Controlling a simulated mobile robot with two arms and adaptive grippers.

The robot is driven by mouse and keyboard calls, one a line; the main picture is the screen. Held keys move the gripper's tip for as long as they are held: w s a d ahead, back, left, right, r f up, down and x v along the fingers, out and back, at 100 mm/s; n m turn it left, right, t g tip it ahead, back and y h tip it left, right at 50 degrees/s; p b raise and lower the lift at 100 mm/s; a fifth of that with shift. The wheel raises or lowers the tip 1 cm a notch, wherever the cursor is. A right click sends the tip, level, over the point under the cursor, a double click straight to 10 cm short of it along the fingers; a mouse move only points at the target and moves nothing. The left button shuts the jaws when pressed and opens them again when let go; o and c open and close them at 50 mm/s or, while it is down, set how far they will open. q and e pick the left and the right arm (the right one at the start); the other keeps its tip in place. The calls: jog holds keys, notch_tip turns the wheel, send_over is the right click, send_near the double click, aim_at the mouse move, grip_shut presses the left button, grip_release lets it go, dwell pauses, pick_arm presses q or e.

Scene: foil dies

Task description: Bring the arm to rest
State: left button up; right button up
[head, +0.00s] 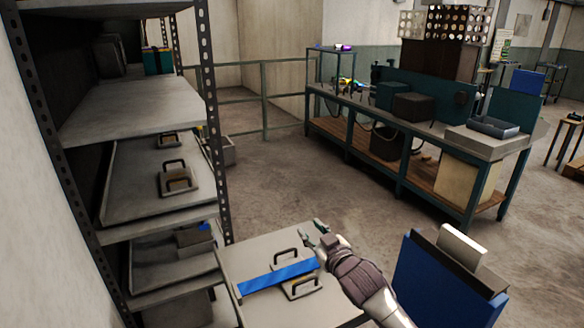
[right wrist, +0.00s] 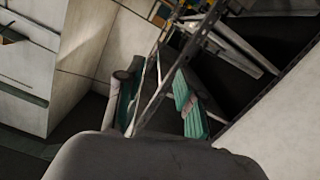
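My right arm comes in from the bottom right of the head view. Its gripper (head: 311,229) is above the far part of a pale grey table surface (head: 265,248). The two green-tipped fingers stand apart, and nothing shows between them. The right wrist view also shows the open fingers (right wrist: 158,103), with background seen through the gap. My left gripper is not in view.
A metal rack (head: 211,125) stands at the left, with a handled plate (head: 176,181) on a shelf. A blue panel-like object (head: 440,285) is close to the arm at bottom right. A long workbench (head: 372,126) stands behind. The floor (head: 275,180) between is clear.

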jog(key=s+d+f+m+g+h, duration=0.25)
jog(key=s+f, duration=0.45)
jog(key=s, duration=0.4)
jog(key=s+d+f+m+g+h, duration=0.15)
jog(key=s+f+g, duration=0.25)
jog(key=s+f, duration=0.55)
jog(key=s+d+g+h, duration=0.1)
jog(key=s+d+g, duration=0.25)
jog(key=s, duration=0.85)
jog(key=s+d+g+h, duration=0.15)
jog(key=s+d, duration=0.25)
jog(key=s, duration=0.7)
notch_tip(320, 180, down, 27)
jog(key=s+g, duration=0.2)
jog(key=s+d+f+g, duration=0.1)
jog(key=s+d+f, duration=0.1)
jog(key=s+f, duration=1.3)
jog(key=shift+s+d+f, duration=0.4)
jog(key=shift+s, duration=0.35)
jog(key=shift+y, duration=0.25)
